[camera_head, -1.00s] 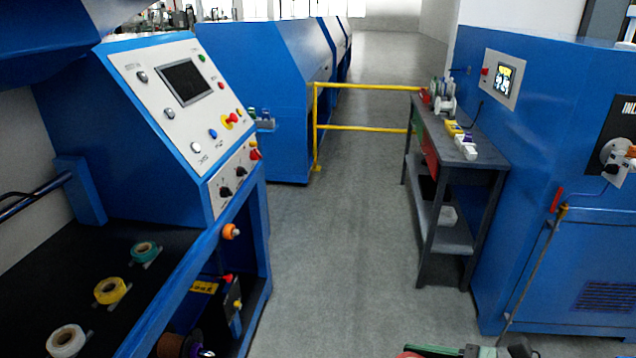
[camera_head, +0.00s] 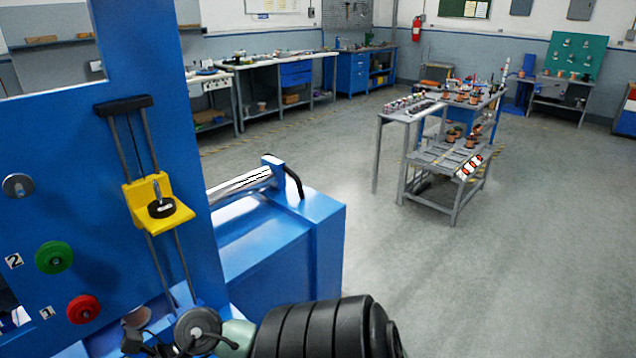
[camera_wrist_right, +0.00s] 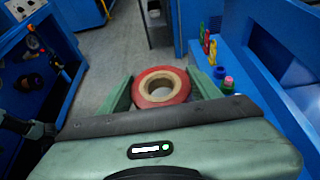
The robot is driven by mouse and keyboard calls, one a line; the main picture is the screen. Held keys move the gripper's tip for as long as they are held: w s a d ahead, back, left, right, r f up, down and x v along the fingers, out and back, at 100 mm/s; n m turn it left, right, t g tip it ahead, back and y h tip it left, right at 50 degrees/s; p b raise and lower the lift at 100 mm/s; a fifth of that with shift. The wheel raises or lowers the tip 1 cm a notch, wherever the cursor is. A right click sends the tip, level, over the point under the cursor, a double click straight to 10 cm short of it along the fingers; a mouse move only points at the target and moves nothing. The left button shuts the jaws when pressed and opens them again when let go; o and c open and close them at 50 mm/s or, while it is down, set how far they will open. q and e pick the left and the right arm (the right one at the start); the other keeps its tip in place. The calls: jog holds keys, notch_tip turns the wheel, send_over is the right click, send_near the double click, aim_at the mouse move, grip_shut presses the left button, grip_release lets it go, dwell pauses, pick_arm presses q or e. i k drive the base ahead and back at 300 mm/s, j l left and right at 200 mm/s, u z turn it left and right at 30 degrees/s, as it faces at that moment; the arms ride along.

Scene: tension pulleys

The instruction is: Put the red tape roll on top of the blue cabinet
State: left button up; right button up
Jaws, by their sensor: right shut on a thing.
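The red tape roll (camera_wrist_right: 162,87) has a tan core and shows in the right wrist view. My right gripper (camera_wrist_right: 160,92) is shut on it, with one green finger on each side. The roll is tilted so its open hole faces the camera. In the head view, a blue cabinet (camera_head: 352,73) stands at the back wall, beside the long workbench. I cannot tell whether it is the task's cabinet, as other blue units are in view. A black ribbed arm part (camera_head: 325,328) of mine crosses the bottom of the head view. My left gripper is not seen.
A blue machine (camera_head: 150,60) with a yellow bracket (camera_head: 158,205), a green pulley (camera_head: 54,257) and a red pulley (camera_head: 83,309) stands close at left. A grey cart (camera_head: 455,198) with small pots stands right of centre. Open floor (camera_head: 300,160) lies between.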

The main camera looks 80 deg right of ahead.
aim_at(240, 260)
jog(key=l+z, duration=0.25)
jog(key=l, duration=0.2)
jog(key=i+l+z, duration=0.2)
jog(key=l, duration=0.2)
jog(key=l+z, duration=0.25)
jog(key=l, duration=0.2)
jog(key=i+l+z, duration=0.1)
jog(key=l+z, duration=0.15)
jog(key=l, duration=0.15)
jog(key=i+l+z, duration=0.2)
jog(key=l, duration=0.15)
jog(key=i+l, duration=0.15)
jog(key=l, duration=0.15)
jog(key=i+l, duration=0.1)
jog(key=l, duration=0.25)
